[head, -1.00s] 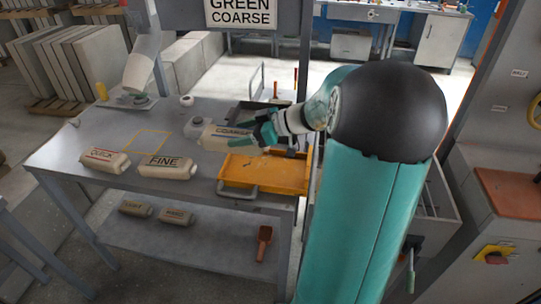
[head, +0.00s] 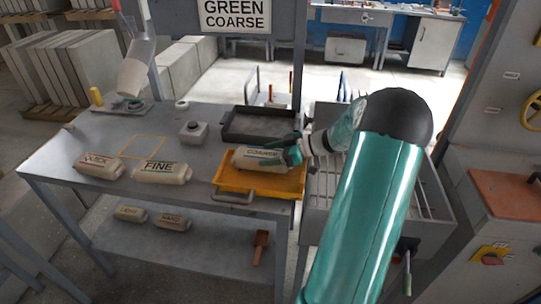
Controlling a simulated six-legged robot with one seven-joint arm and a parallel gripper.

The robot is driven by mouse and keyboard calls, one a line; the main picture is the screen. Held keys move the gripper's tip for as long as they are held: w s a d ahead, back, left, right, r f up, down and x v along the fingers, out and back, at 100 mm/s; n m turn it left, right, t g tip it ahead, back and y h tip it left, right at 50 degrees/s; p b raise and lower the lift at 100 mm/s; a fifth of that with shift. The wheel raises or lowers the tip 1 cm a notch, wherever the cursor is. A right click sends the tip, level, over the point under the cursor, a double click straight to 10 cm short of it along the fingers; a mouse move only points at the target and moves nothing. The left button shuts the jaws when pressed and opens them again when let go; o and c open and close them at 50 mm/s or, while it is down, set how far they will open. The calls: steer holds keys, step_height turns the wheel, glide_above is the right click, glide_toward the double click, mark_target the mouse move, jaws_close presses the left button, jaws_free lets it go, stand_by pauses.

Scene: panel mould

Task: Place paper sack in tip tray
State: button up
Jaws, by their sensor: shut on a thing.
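The paper sack (head: 256,159), beige with dark lettering that seems to read COARSE, is over the yellow tip tray (head: 230,182) on the grey table. It lies level, toward the tray's far side; I cannot tell whether it touches the tray floor. My gripper (head: 285,154) is shut on its right end, and the fingers are partly hidden by the sack and wrist. Two other sacks, marked QUICK (head: 98,166) and FINE (head: 161,172), lie on the table to the left.
A dark tray (head: 258,124) sits behind the yellow one. A small grey box-like device (head: 193,132) stands left of it. A yellow outlined square (head: 143,147) marks bare tabletop. Sacks (head: 174,221) and a brown scoop (head: 261,247) are on the lower shelf. A slatted metal bin (head: 325,190) stands right.

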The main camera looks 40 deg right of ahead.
steer(key=shift+f, duration=0.25)
steer(key=shift+f, duration=0.15)
steer(key=o, duration=1.5)
steer(key=shift+f, duration=0.1)
